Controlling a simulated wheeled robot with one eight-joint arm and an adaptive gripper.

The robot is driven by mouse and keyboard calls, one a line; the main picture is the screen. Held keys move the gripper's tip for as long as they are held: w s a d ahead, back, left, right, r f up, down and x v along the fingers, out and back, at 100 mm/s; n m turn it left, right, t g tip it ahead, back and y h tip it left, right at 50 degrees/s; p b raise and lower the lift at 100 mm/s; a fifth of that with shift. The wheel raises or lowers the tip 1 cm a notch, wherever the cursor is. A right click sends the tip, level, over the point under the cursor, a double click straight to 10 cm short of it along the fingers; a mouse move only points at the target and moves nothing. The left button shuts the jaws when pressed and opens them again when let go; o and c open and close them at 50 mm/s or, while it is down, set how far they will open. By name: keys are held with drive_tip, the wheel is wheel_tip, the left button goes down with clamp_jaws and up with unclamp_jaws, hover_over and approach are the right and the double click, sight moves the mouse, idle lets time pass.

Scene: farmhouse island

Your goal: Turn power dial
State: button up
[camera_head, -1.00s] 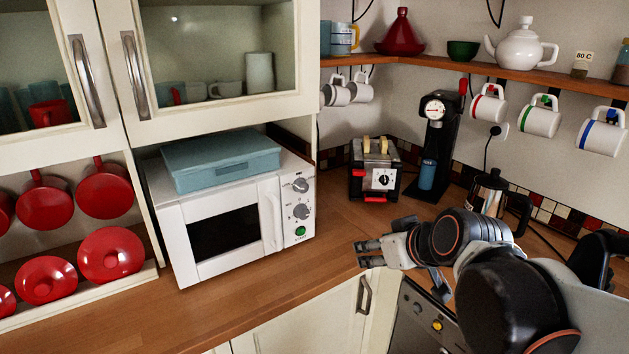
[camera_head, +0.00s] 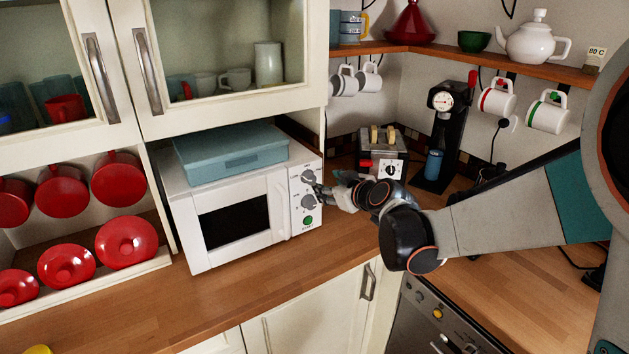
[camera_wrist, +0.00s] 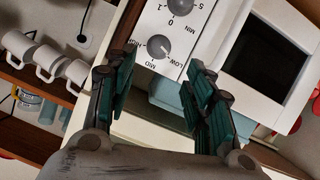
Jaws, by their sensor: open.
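The white microwave (camera_head: 276,215) stands on the wooden counter. Its panel carries two grey dials and a green button. The power dial (camera_wrist: 160,48), marked LOW, MID and HIGH, is the upper one (camera_head: 309,176) in the head view. The second dial (camera_head: 308,202), marked MIN, sits below it and is partly cut off in the wrist view (camera_wrist: 180,4). My gripper (camera_wrist: 160,72) is open and empty, facing the panel. In the wrist view the power dial shows in the gap between its fingers, just beyond the tips. Contact is not visible.
A blue box (camera_head: 230,157) lies on top of the microwave. A toaster (camera_head: 384,158) and a black coffee machine (camera_head: 441,140) stand behind my arm. White mugs hang under the shelf (camera_head: 470,65). The counter in front of the microwave is clear.

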sight(312, 180)
drive_tip(key=b+x, duration=0.1)
drive_tip(key=x, duration=0.9)
drive_tip(key=shift+w+a+f+b, duration=0.15)
drive_tip(key=shift+w+b, duration=0.1)
drive_tip(key=shift+b, duration=0.1)
drive_tip(key=shift+c, duration=0.3)
drive_tip(key=c, duration=1)
